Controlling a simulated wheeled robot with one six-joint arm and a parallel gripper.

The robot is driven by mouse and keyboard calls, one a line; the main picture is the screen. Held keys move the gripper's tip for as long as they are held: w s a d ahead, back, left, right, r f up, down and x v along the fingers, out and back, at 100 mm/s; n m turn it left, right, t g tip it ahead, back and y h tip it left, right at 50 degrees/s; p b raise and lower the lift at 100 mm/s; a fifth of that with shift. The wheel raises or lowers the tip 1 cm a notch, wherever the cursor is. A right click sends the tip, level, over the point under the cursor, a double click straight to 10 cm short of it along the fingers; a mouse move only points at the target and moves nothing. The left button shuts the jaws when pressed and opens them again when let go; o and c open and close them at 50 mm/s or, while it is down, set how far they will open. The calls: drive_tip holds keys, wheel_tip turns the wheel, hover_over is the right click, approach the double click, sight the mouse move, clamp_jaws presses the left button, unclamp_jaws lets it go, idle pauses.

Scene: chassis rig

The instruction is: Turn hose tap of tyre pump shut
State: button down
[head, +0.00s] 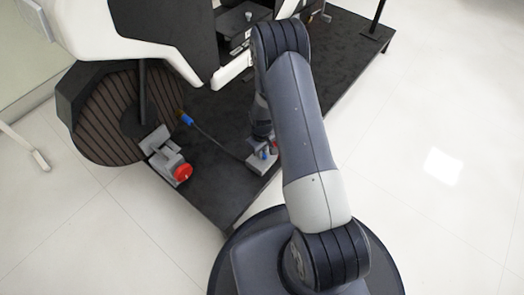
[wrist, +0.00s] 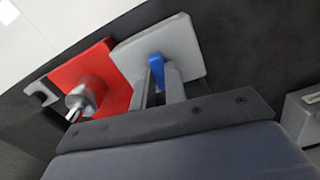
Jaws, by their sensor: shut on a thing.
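The tyre pump is a grey block (head: 262,162) on the dark platform, partly hidden by my arm in the head view. In the wrist view its pale grey plate (wrist: 182,40) carries a blue tap lever (wrist: 156,66). My gripper (wrist: 159,82) reaches down over the plate, its two fingers shut on the blue lever, one on each side. The fingers and gripper body hide the lower part of the lever. A thin dark hose (head: 215,140) runs from the pump towards a blue fitting (head: 186,118) by the wheel.
Beside the plate is a red part (wrist: 92,68) with a silver cylinder (wrist: 84,97). A wheel (head: 105,115) and a grey bracket with a red knob (head: 183,172) stand left of the pump. White floor (head: 430,200) is clear to the right.

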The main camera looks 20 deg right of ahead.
drive_tip(key=shift+n, duration=0.9)
drive_tip(key=c, duration=1.4)
unclamp_jaws()
drive_tip(key=shift+c, duration=0.2)
drive_tip(key=shift+r, duration=0.1)
wheel_tip(320, 180, up, 11)
drive_tip(key=p, duration=0.4)
drive_tip(key=shift+f, duration=0.2)
